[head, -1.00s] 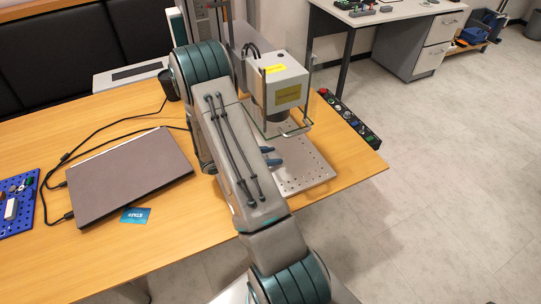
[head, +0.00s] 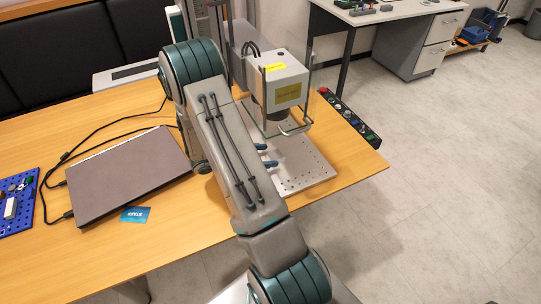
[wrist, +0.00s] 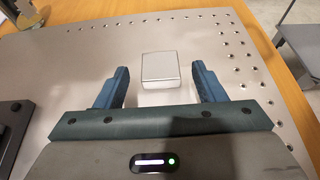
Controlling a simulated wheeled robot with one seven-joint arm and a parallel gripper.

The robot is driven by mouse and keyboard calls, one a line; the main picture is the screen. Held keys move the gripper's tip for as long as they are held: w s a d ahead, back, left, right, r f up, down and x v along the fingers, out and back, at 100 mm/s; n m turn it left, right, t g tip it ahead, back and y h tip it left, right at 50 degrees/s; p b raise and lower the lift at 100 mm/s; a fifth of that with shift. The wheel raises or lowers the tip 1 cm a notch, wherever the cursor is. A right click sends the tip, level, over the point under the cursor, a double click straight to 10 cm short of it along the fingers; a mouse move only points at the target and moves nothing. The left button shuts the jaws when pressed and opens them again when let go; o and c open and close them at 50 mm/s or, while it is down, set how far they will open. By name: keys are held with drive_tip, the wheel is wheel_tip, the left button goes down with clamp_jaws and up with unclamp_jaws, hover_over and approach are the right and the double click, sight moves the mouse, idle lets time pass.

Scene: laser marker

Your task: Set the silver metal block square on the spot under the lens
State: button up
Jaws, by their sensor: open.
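The silver metal block (wrist: 161,68) sits on the perforated metal plate (wrist: 90,50) in the wrist view, roughly square to my gripper. My gripper (wrist: 160,72) is open, with one blue-green finger on each side of the block and a clear gap to both. In the head view my fingertips (head: 267,155) reach over the plate (head: 308,165), close to the laser marker head (head: 288,88).
A clear guard with a metal rail (head: 297,128) hangs at the marker head. A control strip with buttons (head: 350,118) lies along the table's right edge. A closed laptop (head: 130,172), a blue card (head: 135,214) and a blue pegboard (head: 18,203) lie left of my arm.

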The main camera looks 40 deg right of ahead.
drive_tip(key=v, duration=0.8)
drive_tip(key=shift+a+b, duration=0.2)
drive_tip(key=shift+b, duration=0.15)
drive_tip(key=shift+w+a+r, duration=0.15)
drive_tip(key=shift+a, duration=0.2)
drive_tip(key=shift+a+r, duration=0.15)
drive_tip(key=shift+r, duration=0.15)
drive_tip(key=s+a+r+m+t+y, duration=0.5)
drive_tip(key=s+a+r+m+y, duration=0.8)
drive_tip(key=s+a+r+m, duration=0.2)
wheel_tip(320, 180, up, 3)
drive_tip(key=shift+s+a+f+t, duration=0.25)
drive_tip(key=shift+s+t, duration=0.1)
drive_tip(key=shift+t, duration=0.05)
drive_tip(key=shift+r+p, duration=0.5)
drive_tip(key=shift+r, duration=0.1)
